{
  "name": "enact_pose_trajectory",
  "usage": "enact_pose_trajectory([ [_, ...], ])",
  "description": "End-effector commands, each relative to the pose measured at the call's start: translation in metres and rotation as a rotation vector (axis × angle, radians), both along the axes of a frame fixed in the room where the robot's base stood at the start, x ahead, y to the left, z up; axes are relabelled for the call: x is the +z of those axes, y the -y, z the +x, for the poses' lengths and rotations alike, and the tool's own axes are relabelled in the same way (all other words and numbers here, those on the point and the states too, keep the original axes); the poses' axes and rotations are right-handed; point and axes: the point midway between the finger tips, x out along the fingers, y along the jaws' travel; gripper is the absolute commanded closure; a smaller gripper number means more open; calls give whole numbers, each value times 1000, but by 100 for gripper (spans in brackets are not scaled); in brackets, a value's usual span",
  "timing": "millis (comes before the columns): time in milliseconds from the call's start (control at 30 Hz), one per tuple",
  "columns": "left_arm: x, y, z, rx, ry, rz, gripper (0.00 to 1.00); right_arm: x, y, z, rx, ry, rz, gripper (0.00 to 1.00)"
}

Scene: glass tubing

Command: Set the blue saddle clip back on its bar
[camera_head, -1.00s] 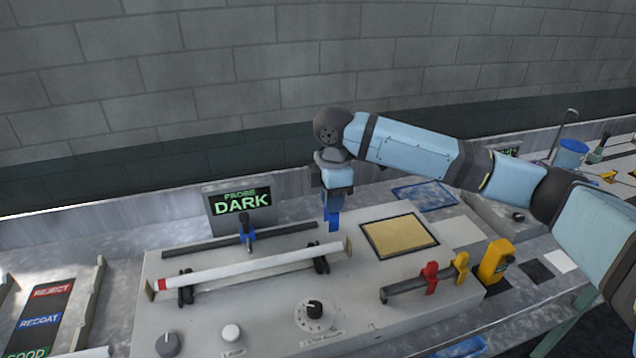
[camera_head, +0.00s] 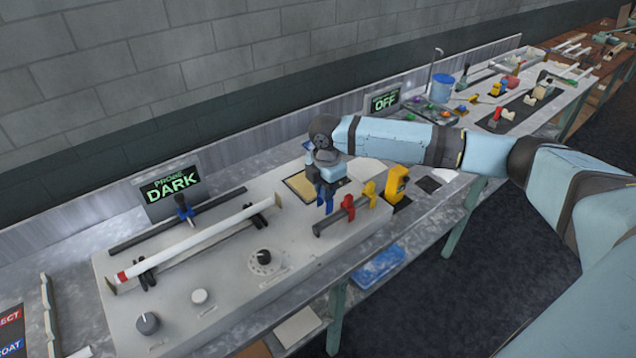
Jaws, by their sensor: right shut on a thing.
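My right gripper (camera_head: 325,192) is shut on the blue saddle clip (camera_head: 327,205). The bar carries a red clip (camera_head: 348,204) and, farther right, a yellow clip (camera_head: 369,192). The left part of the bar is bare. My left gripper is out of view.
A white tube (camera_head: 205,234) with a red end rests on supports at the left of the unit. A probe display (camera_head: 171,188) reads DARK behind it. A tan pad (camera_head: 300,187) lies behind my gripper. A yellow device (camera_head: 397,183) stands right of the bar.

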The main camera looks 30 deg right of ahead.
Motion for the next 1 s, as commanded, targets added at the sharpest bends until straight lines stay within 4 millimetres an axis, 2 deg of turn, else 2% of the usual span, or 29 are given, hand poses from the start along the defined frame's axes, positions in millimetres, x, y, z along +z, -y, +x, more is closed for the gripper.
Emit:
enact_pose_trajectory([
  [467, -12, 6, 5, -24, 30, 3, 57, -28, 0, 0, 0, 0, -1, 100],
  [800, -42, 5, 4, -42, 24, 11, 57, -55, 0, 0, 0, 0, -1, 100],
  [1000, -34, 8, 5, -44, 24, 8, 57, -67, 0, -1, -1, -2, 1, 100],
])
